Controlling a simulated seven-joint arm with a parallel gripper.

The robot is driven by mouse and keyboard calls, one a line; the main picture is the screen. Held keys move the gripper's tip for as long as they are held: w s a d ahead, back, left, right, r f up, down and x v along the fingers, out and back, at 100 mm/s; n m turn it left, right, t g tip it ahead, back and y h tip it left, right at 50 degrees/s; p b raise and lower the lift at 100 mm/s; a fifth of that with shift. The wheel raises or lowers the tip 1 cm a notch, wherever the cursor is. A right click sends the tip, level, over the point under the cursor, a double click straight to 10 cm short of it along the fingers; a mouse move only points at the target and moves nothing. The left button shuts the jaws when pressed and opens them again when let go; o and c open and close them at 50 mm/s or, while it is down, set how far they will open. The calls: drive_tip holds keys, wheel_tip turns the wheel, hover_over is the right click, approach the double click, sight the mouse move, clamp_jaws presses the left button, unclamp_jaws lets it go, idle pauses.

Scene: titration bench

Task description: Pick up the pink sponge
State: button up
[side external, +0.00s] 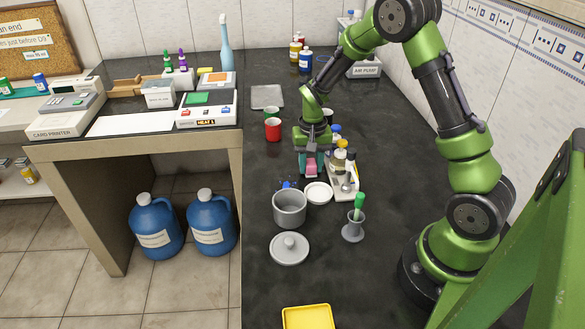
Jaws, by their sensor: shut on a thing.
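The pink sponge (310,167) shows as a small pink patch between the fingers of my gripper (309,170), near the middle of the dark bench. My gripper points down and is shut on the sponge. The fingers cover most of the sponge. I cannot tell whether the sponge touches the bench or is slightly above it.
A rack of small bottles (345,180) stands close to the right of my gripper. A white dish (318,193), a grey pot (290,208) and its lid (289,249) are in front. A red mug (273,130) is behind left. A yellow tray (307,317) lies at the front.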

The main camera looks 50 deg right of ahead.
sight(311, 162)
drive_tip(key=shift+c, duration=0.5)
wheel_tip(311, 162, up, 15)
idle(0.5)
